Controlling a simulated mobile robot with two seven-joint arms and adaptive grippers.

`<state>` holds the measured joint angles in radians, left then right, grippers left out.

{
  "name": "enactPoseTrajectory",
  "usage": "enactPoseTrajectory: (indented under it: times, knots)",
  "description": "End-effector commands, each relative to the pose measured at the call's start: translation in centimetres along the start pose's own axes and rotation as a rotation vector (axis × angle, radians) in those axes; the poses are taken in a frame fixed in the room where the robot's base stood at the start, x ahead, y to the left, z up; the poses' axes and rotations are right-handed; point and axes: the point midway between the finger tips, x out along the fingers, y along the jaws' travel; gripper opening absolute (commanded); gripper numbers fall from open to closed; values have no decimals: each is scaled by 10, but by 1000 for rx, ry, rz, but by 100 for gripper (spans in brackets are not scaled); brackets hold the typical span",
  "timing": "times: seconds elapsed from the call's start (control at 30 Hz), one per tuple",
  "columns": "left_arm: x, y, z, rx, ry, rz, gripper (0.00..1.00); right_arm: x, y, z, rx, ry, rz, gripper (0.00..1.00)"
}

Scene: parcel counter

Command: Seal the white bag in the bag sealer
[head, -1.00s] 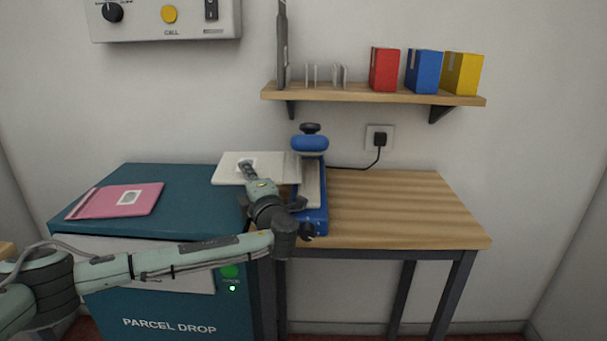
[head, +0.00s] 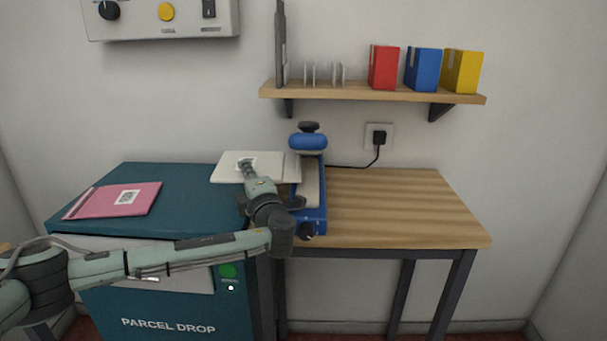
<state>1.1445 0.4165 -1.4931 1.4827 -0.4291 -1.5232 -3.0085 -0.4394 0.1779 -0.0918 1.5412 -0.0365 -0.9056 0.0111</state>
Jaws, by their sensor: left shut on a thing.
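The white bag (head: 228,169) lies flat at the level of the counter top, between the parcel drop and the sealer. Its right end reaches the blue bag sealer (head: 313,212); I cannot tell how far it sits between the sealer's bars. The sealer's upper arm, with its blue handle (head: 308,142) and black knob, is raised at the back. My left gripper (head: 246,166) is shut on the white bag at its pale label. The fingertips are small and partly hidden by the wrist. My right gripper is not in view.
A pink bag (head: 116,200) with a label lies on the teal parcel drop box (head: 180,180). The wooden table (head: 400,205) is clear right of the sealer. A shelf (head: 370,93) above holds red, blue and yellow boxes. A cord runs to the wall socket (head: 379,137).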

Motion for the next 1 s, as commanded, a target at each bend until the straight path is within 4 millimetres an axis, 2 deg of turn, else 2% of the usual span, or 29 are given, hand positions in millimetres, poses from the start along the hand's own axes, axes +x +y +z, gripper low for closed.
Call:
enactPoseTrajectory:
  times: [0.03,0.57,1.0]
  knots:
    - [-13,-9,20,2,-57,-19,0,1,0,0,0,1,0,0]
    - [2,-9,-10,5,-53,-18,0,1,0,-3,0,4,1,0]
    - [18,-10,-43,12,-33,-15,0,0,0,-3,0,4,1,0]
